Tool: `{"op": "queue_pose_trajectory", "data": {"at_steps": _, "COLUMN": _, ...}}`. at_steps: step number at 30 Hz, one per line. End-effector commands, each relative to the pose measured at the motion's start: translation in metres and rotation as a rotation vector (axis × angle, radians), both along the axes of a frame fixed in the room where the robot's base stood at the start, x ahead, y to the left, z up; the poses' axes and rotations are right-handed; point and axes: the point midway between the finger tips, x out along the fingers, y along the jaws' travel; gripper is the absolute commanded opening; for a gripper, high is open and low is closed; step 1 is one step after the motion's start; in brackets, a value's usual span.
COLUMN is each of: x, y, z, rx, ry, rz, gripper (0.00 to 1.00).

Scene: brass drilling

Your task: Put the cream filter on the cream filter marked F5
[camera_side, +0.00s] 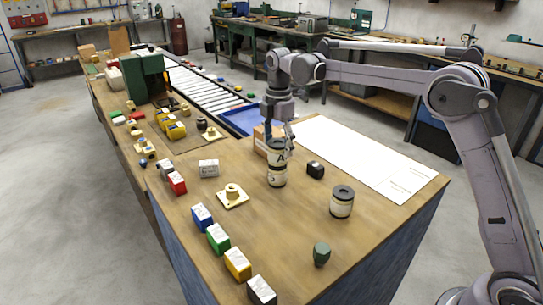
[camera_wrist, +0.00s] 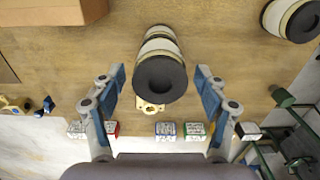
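A cream filter (camera_side: 279,152) with a dark top and a large dark letter on its side stands upright on another cream filter (camera_side: 276,176), whose marking is only partly readable. In the wrist view the upper filter (camera_wrist: 160,75) shows its round black end, with the lower filter (camera_wrist: 158,37) behind it. My gripper (camera_side: 279,136) is just above and around the top of this stack. In the wrist view my gripper (camera_wrist: 164,95) is open, its blue-padded fingers on either side of the upper filter with clear gaps.
Another cream filter (camera_side: 342,201) stands apart to the right; it also shows in the wrist view (camera_wrist: 292,17). A small black block (camera_side: 315,170) and a cardboard box (camera_side: 262,138) are close to the stack. A brass flanged part (camera_side: 232,195) and several coloured blocks lie left and in front.

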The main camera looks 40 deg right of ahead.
Motion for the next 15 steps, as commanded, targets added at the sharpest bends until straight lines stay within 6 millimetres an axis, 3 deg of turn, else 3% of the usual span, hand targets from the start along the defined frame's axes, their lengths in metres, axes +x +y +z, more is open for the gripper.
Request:
{"op": "queue_pose_trajectory", "data": {"at_steps": 8, "x": 0.000, "y": 0.000, "z": 0.009, "rx": 0.000, "ry": 0.000, "rz": 0.000, "gripper": 0.73}}
{"op": "queue_pose_trajectory", "data": {"at_steps": 15, "x": 0.000, "y": 0.000, "z": 0.047, "rx": 0.000, "ry": 0.000, "rz": 0.000, "gripper": 0.73}}
